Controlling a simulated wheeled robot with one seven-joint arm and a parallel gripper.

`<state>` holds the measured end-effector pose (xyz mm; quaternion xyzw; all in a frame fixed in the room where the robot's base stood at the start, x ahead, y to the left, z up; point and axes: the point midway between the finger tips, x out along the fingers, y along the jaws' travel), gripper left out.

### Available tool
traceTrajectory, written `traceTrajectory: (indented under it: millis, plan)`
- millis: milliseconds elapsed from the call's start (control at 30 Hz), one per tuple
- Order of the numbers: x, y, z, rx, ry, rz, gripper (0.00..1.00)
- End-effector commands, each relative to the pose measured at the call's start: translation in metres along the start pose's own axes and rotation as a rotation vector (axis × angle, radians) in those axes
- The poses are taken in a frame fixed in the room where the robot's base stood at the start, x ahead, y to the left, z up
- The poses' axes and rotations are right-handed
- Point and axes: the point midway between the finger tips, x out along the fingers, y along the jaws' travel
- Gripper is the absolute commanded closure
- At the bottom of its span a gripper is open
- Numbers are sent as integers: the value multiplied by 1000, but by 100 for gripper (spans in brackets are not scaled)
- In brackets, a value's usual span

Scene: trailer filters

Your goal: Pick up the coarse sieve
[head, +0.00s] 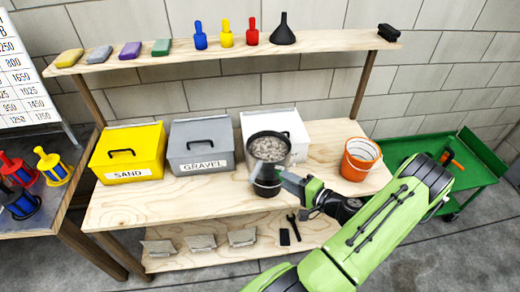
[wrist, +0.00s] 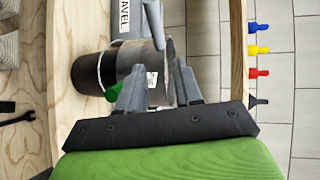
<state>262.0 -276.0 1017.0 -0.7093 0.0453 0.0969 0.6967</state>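The coarse sieve (head: 268,147) appears to be the round, dark-rimmed pan with grey speckled contents or mesh. It sits on top of a black bucket (head: 266,187) on the wooden bench. In the wrist view its dark side wall (wrist: 138,66) shows a white label, with the black bucket (wrist: 88,72) to its left. My gripper (head: 284,178) is at the near side of the sieve and bucket. In the wrist view my gripper (wrist: 158,82) is open, its fingers apart near the sieve's side wall. I cannot tell whether they touch it. A small green part (wrist: 112,93) shows beside one finger.
Yellow sand (head: 128,153), grey gravel (head: 200,147) and white (head: 290,122) boxes stand along the bench. An orange bucket (head: 360,158) is right, beside a green cart (head: 440,160). A wrench (head: 293,228) lies below.

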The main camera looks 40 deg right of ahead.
Motion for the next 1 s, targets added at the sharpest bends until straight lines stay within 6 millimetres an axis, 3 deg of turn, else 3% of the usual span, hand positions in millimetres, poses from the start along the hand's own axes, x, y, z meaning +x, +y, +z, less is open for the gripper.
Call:
traceTrajectory:
  millis: [200, 433, 600, 900, 1000]
  plan:
    - [55, -1, 2, -2, -8, 1, 65]
    - [86, -1, 2, -2, -6, 2, 65]
    - [118, -1, 2, -3, -7, 1, 65]
    - [128, 0, 1, -1, -3, 3, 65]
    - [128, 0, 1, -1, -4, 3, 81]
